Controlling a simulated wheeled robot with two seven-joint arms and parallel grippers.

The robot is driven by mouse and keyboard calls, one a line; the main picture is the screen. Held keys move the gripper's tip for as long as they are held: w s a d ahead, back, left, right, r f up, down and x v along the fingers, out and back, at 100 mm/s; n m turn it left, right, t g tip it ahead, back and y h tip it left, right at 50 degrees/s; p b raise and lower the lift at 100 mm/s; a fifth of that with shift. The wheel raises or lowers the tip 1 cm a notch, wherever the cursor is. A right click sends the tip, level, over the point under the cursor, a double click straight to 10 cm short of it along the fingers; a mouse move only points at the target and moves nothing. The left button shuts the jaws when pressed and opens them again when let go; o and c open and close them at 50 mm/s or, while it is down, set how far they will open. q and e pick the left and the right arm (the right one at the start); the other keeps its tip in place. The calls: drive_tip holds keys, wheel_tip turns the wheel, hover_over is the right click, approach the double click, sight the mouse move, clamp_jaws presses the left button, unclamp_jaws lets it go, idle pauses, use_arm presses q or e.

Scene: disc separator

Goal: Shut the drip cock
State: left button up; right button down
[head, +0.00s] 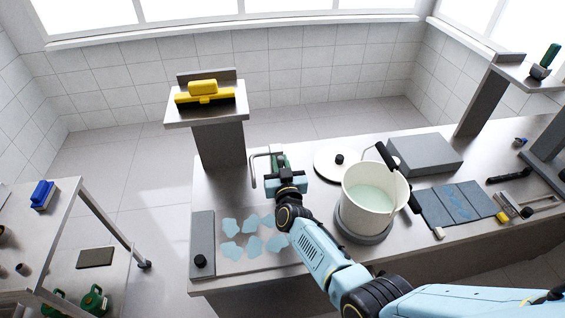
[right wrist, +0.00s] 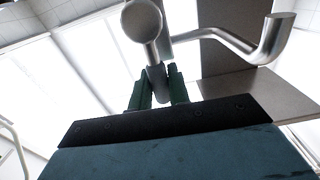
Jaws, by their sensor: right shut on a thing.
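The drip cock (right wrist: 142,22) shows in the right wrist view as a round grey metal end, with a bent metal pipe (right wrist: 272,38) reaching right. In the head view the bent pipe (head: 253,168) stands at the bench's far edge. My right gripper (right wrist: 158,88) has its dark green fingers closed on either side of a short grey lever below the round end. The head view shows the right gripper (head: 279,162) at the same place, partly hiding the cock. I cannot tell the lever's exact angle. My left gripper is not in view.
A white pot (head: 368,206) with pale liquid stands on a round base right of my arm. A lid (head: 325,166) and a grey block (head: 425,154) lie behind it. Pale blue pieces (head: 253,246) lie on the bench front. A stand (head: 219,140) holds a yellow-black tool (head: 203,93).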

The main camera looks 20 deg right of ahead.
drive_tip(key=shift+a, duration=0.15)
drive_tip(key=shift+n, duration=0.3)
drive_tip(key=c, duration=1.3)
unclamp_jaws()
use_arm(q)
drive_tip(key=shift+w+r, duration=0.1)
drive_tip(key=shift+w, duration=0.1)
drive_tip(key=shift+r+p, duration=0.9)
drive_tip(key=shift+p, duration=0.1)
use_arm(e)
drive_tip(key=s, duration=0.4)
drive_tip(key=s+a, duration=0.1)
drive_tip(key=s, duration=0.8)
drive_tip(key=shift+s+a, duration=0.1)
drive_tip(key=shift+a, duration=0.2)
